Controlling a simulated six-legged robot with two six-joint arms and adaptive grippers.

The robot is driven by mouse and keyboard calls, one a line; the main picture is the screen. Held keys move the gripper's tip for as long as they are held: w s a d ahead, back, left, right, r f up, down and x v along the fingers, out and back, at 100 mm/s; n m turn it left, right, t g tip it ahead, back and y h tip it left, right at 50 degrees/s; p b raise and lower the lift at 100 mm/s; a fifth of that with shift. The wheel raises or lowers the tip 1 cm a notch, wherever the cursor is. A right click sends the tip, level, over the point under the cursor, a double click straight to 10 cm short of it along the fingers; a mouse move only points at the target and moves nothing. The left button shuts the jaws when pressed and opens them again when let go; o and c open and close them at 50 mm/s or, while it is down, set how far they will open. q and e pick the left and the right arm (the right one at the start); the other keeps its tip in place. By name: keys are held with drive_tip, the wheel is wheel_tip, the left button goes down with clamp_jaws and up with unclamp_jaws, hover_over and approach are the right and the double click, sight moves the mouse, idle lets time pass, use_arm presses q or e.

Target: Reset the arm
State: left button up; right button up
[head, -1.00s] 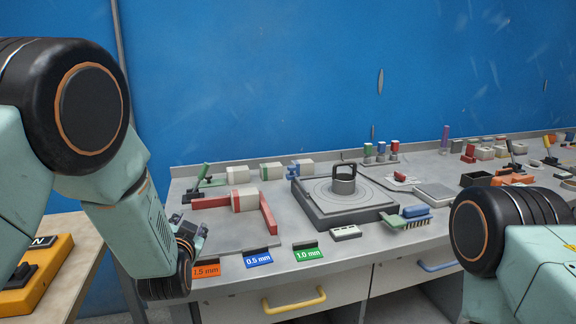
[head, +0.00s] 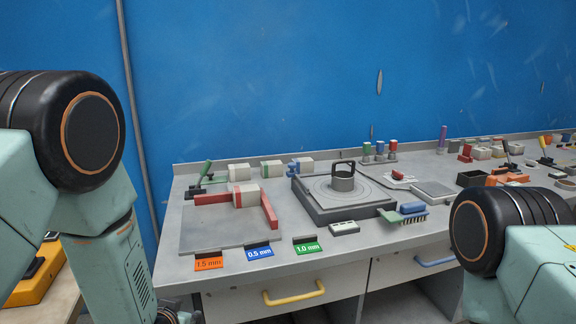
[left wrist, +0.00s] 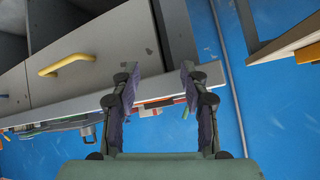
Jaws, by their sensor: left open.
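My left arm hangs down at the left of the head view, its gripper almost wholly below the picture's edge. In the left wrist view my left gripper (left wrist: 158,78) is open, with nothing between its two fingers. It is in front of the bench, apart from the bench edge (left wrist: 110,103). My right arm shows at the lower right of the head view, but its gripper is out of the picture.
The grey bench (head: 235,272) carries a red fixture (head: 270,211), a round-plate mould (head: 343,210), a blue brush (head: 411,208) and several labels, including an orange 1.5 mm one (head: 208,264). A yellow drawer handle (head: 294,293) juts from the front. A yellow box (head: 35,285) stands left.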

use_arm(q)
drive_tip(key=s+f+g, duration=0.3)
drive_tip(key=s+f, duration=0.2)
drive_tip(key=s, duration=0.7)
drive_tip(key=s+f+n+g, duration=0.1)
drive_tip(key=s+f+g, duration=0.2)
drive_tip(key=s, duration=0.9)
drive_tip(key=s+f+n+g+h, duration=0.1)
drive_tip(key=s+f+g, duration=0.3)
drive_tip(key=s+f, duration=0.3)
drive_tip(key=s, duration=0.5)
drive_tip(key=shift+a+b, duration=0.2)
drive_tip(key=shift+b, duration=0.1)
drive_tip(key=shift+d, duration=0.1)
drive_tip(key=shift+c, duration=0.8)
drive_tip(key=shift+w+a, duration=0.1)
drive_tip(key=shift+a, duration=0.1)
